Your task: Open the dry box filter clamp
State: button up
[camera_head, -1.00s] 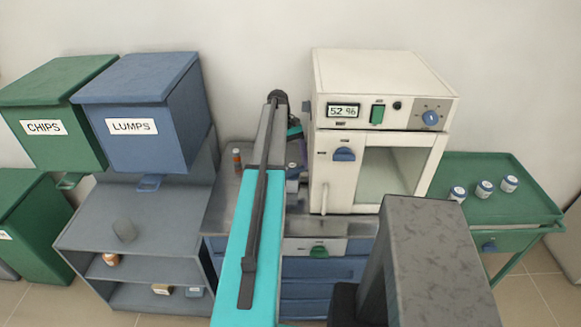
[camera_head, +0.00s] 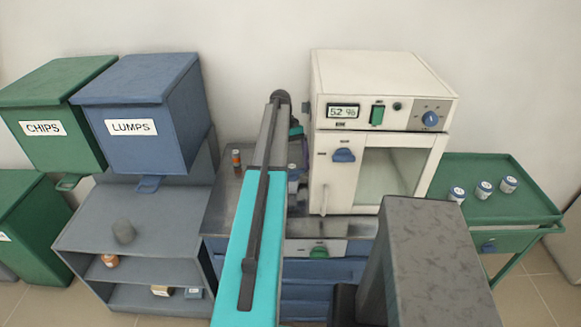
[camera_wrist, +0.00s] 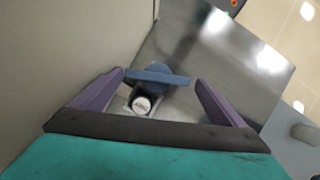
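The dry box (camera_head: 335,165) is the cream cabinet with a 52 % display in the head view. In the wrist view its pale side wall (camera_wrist: 70,50) fills the left. A blue clamp lever (camera_wrist: 157,77) sits low beside this wall, above a small grey housing with a round white part (camera_wrist: 141,104). My gripper (camera_wrist: 159,78) is open, with its purple fingers on either side of the lever. The lever lies between the fingertips, with gaps showing on both sides. Whether the fingers are level with it in depth I cannot tell. In the head view my arm hides most of the clamp.
Blue LUMPS (camera_head: 140,115) and green CHIPS (camera_head: 50,110) bins stand left. A green cart (camera_head: 515,205) with jars stands right.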

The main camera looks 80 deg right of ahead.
jog(key=shift+s+d, duration=0.1)
jog(key=shift+s, duration=0.2)
jog(key=shift+d+r, duration=0.1)
jog(key=shift+r, duration=0.05)
jog(key=p+v, duration=0.4)
jog(key=v, duration=0.3)
jog(key=shift+w+r, duration=0.3)
